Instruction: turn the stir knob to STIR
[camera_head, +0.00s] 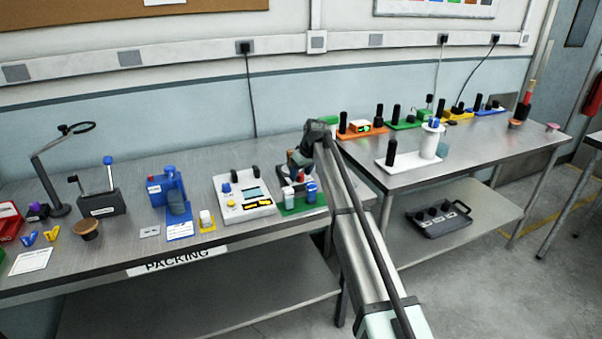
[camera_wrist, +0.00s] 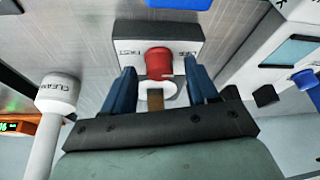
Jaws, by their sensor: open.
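A red knob (camera_wrist: 158,62) stands on a white-topped, dark-edged module (camera_wrist: 185,35) in the wrist view. Small labels flank the knob, too unclear to read surely. My gripper (camera_wrist: 159,72) is open, with one blue finger on each side of the knob. Gaps show between fingers and knob, so it is not gripped. A white part with a brown strip shows just below the red part. In the head view my gripper (camera_head: 299,160) is low over the modules at the right end of the packing bench, and my arm hides part of that area.
A white cylinder marked CLEAN (camera_wrist: 58,92) stands left in the wrist view. A white panel with a screen (camera_wrist: 290,50) is close on the right. In the head view, a white control box (camera_head: 243,197) and green tray (camera_head: 302,203) sit beside my gripper.

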